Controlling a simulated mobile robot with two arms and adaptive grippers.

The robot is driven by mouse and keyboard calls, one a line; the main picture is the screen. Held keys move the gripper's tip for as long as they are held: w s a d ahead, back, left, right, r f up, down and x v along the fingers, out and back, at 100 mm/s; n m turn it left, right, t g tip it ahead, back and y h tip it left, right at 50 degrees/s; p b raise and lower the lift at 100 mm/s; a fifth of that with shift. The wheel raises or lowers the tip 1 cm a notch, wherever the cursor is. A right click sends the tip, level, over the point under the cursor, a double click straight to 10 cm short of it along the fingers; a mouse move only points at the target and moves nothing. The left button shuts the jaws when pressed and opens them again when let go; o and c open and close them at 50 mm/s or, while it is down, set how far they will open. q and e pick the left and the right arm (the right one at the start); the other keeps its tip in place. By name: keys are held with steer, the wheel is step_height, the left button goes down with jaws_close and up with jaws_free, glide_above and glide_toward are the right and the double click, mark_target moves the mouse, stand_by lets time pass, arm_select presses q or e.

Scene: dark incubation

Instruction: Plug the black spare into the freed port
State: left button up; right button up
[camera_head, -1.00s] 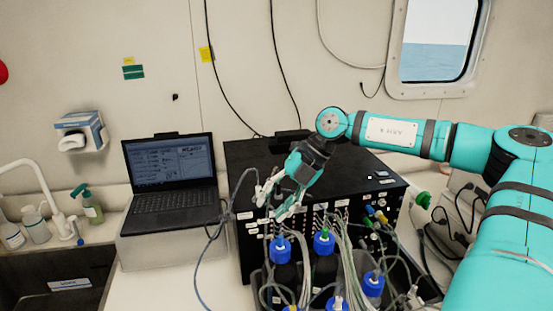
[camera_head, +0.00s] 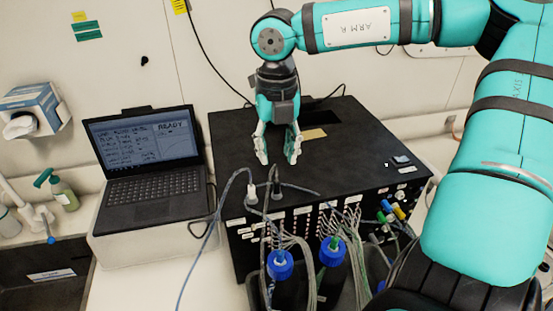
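My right gripper (camera_head: 278,159) points down over the top of the black box (camera_head: 320,160), its two pale fingers apart with nothing seen between them. A black plug (camera_head: 276,181) stands upright near the box's front edge, just below the fingertips in the picture and apart from them. A grey plug (camera_head: 251,190) with a grey cable stands just left of it. The front panel (camera_head: 300,215) carries rows of small connectors and white labels. I cannot tell which port there is free. My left gripper is not in view.
An open laptop (camera_head: 148,165) stands left of the box. Blue-capped bottles (camera_head: 280,265) and bundles of thin tubes (camera_head: 352,240) crowd the space before the front panel. Coloured connectors (camera_head: 392,210) sit at its right end. The right part of the box top is mostly clear.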

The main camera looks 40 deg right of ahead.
mark_target(276, 182)
steer(key=shift+w+d+f, duration=0.1)
steer(key=shift+f, duration=0.35)
step_height(276, 182, down, 4)
steer(key=shift+f+b, duration=0.1)
steer(key=shift+b, duration=1)
step_height(276, 182, down, 3)
steer(key=b, duration=0.3)
steer(key=shift+f+b, duration=0.15)
steer(key=shift+b, duration=0.25)
steer(key=shift+f+b, duration=0.4)
steer(key=shift+b, duration=0.15)
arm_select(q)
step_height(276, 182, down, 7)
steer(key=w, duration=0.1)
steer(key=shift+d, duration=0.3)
arm_select(e)
steer(key=shift+r, duration=0.1)
arm_select(q)
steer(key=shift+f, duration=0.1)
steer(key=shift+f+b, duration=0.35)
steer(key=shift+b, duration=0.05)
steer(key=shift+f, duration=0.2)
